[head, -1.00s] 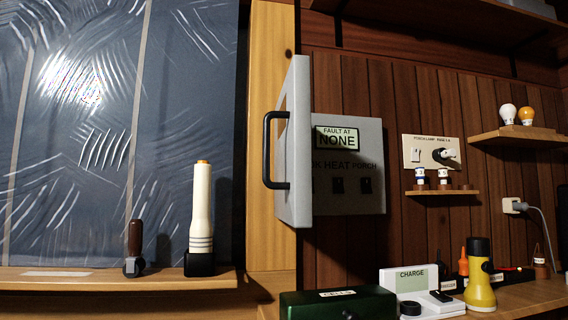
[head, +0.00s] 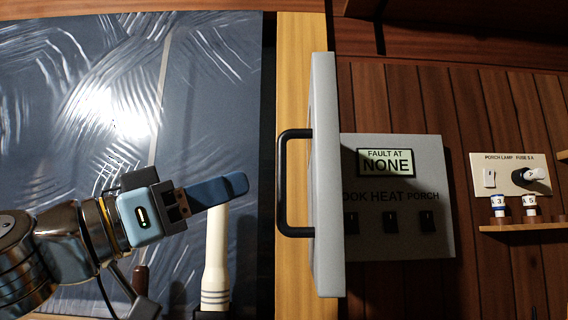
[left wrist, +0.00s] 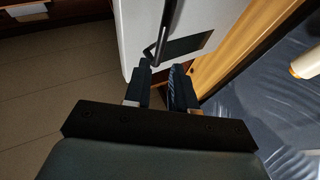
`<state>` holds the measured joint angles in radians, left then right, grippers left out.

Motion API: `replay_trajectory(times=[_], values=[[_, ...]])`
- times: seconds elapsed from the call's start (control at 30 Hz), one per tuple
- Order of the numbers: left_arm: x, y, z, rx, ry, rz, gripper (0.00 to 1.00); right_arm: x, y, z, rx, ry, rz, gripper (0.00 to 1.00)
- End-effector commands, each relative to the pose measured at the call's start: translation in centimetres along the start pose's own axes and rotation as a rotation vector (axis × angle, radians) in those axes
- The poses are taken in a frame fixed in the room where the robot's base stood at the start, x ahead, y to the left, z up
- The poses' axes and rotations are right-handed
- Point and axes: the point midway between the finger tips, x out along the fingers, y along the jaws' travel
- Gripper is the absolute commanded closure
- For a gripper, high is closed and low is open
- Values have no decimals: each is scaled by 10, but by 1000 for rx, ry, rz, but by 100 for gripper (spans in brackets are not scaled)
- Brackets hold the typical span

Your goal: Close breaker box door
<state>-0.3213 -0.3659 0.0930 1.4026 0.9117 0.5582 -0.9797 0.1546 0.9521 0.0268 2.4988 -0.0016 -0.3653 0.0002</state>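The breaker box (head: 405,225) is a grey panel on the wall with a "FAULT AT NONE" display and several switches. Its grey door (head: 326,180) stands open, seen nearly edge-on, with a black bar handle (head: 283,185) on its left face. My left gripper (head: 238,185) is left of the handle, apart from it, pointing right at handle height. In the left wrist view, the gripper (left wrist: 160,82) has its fingers apart and empty, with the handle (left wrist: 163,32) and door (left wrist: 195,18) just beyond the fingertips. My right gripper is not in view.
A wooden post (head: 295,90) stands behind the door. A cream cylinder (head: 216,265) stands upright below my left gripper, partly hidden. A porch lamp fuse plate (head: 510,175) and a small shelf (head: 525,230) are on the wall at right. Open space separates gripper and handle.

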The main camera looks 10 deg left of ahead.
Motion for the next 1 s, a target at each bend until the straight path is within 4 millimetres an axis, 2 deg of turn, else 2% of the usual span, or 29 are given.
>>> replay_trajectory(times=[0.03, 0.2, 0.4, 0.53, 0.8, 1.0], values=[[15, 0, -3, -2, -4, 1, 75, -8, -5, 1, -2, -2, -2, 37], [54, -1, -3, -4, -4, 0, 75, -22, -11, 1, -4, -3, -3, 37], [82, -1, -2, -2, -2, -1, 75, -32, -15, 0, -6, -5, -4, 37], [89, -1, 0, -2, -1, -2, 75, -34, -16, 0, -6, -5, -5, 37], [90, -1, 1, -2, -1, -2, 75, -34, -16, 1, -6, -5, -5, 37], [90, -1, 1, -2, -1, -2, 100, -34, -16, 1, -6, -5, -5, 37]])
